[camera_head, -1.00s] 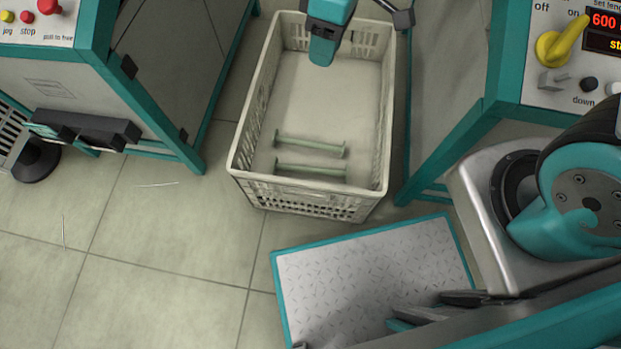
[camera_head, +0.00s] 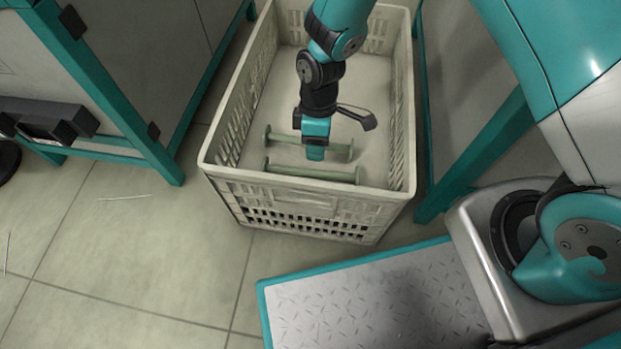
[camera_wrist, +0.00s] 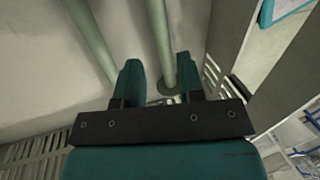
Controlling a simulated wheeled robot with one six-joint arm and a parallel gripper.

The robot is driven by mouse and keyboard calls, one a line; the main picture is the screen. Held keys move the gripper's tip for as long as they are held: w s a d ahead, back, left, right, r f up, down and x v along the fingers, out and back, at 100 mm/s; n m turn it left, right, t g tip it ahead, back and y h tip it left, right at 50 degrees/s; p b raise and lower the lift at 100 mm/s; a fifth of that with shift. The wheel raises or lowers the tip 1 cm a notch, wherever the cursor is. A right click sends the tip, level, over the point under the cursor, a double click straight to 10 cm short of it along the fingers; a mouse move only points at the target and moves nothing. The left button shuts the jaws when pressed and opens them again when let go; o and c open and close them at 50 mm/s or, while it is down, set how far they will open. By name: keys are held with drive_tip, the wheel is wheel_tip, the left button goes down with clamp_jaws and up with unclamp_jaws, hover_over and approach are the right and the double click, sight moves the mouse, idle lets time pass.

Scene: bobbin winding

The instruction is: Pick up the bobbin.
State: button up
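Two pale green bobbins, thin rods with round end flanges, lie side by side on the floor of a cream plastic crate (camera_head: 300,211). In the head view one is the far bobbin (camera_head: 340,148), the other the near bobbin (camera_head: 330,175). My gripper (camera_head: 315,152) points down inside the crate, over the two bobbins, and hides part of the far one. In the wrist view my gripper (camera_wrist: 158,68) is open. One bobbin (camera_wrist: 158,30) shows in line with the gap between the fingers; another (camera_wrist: 88,32) lies left of them. I cannot tell which is which.
The crate's slotted walls stand close around my gripper. A teal-framed machine (camera_head: 130,110) stands to the left and a teal leg (camera_head: 470,160) to the right. A metal tread plate (camera_head: 380,305) is in front.

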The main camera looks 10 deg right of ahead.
sight(313, 169)
drive_tip(key=b+x, duration=0.1)
drive_tip(key=x, duration=0.2)
drive_tip(key=shift+f, duration=0.2)
drive_tip(key=b+x, duration=0.5)
drive_tip(key=shift+s+a+f, duration=0.1)
drive_tip(key=shift+a+f, duration=0.05)
drive_tip(key=shift+a, duration=0.1)
clamp_jaws()
drive_tip(key=shift+r, duration=0.25)
wheel_tip(313, 169, up, 20)
drive_tip(key=p, duration=1.1)
drive_tip(key=shift+p, duration=0.4)
